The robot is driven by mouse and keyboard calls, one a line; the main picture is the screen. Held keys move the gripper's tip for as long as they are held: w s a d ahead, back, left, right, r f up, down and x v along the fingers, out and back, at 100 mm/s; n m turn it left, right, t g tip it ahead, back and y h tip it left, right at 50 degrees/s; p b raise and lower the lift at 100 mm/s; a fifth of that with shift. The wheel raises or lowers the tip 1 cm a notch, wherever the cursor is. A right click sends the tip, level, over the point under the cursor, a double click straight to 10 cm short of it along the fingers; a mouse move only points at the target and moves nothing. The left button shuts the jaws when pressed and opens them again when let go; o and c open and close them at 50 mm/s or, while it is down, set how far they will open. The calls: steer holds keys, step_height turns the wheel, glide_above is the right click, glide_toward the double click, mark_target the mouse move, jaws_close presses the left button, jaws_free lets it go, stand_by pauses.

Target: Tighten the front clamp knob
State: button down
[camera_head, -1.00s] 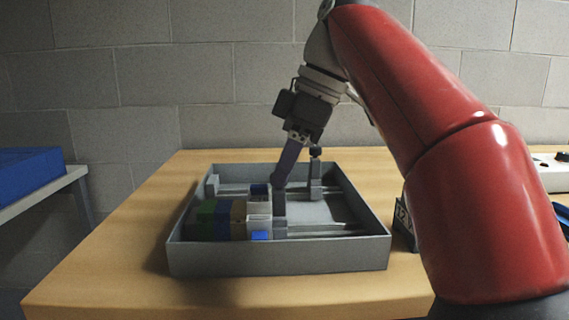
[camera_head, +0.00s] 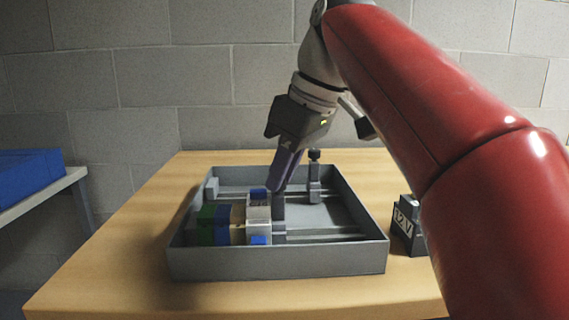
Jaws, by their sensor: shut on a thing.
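A grey tray (camera_head: 280,262) on the bench holds two rails with a row of coloured blocks. A grey clamp post (camera_head: 279,207) stands against the white end block at the right end of the row. My gripper (camera_head: 275,187) comes down from above at a tilt, its fingers shut at the top of this post. The front clamp knob is hidden between the fingers. A second grey clamp (camera_head: 314,186) with a black knob (camera_head: 314,155) stands upright behind and to the right, apart from my gripper.
Green, blue, tan and white modules (camera_head: 228,222) fill the left of the tray; the right of it is open. A dark box marked 12 V (camera_head: 405,226) stands right of the tray. A blue bin (camera_head: 28,172) sits on a side shelf at left.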

steer(key=m, duration=0.1)
steer(key=m+h+p, duration=0.1)
steer(key=m, duration=0.1)
steer(key=shift+s+a+r+m+t, duration=0.1)
steer(key=shift+s+m+t, duration=0.1)
steer(key=shift+m+t, duration=0.15)
steer(key=shift+a+m+t+h+p, duration=0.1)
steer(key=shift+m+t+h+p, duration=0.2)
steer(key=shift+m+p, duration=0.45)
steer(key=shift+a+m+t+h+p, duration=0.1)
steer(key=shift+m+t+h+p, duration=0.2)
steer(key=shift+m, duration=0.8)
steer(key=c, duration=1.2)
jaws_free()
steer(key=v, duration=0.7)
steer(key=shift+r, duration=0.3)
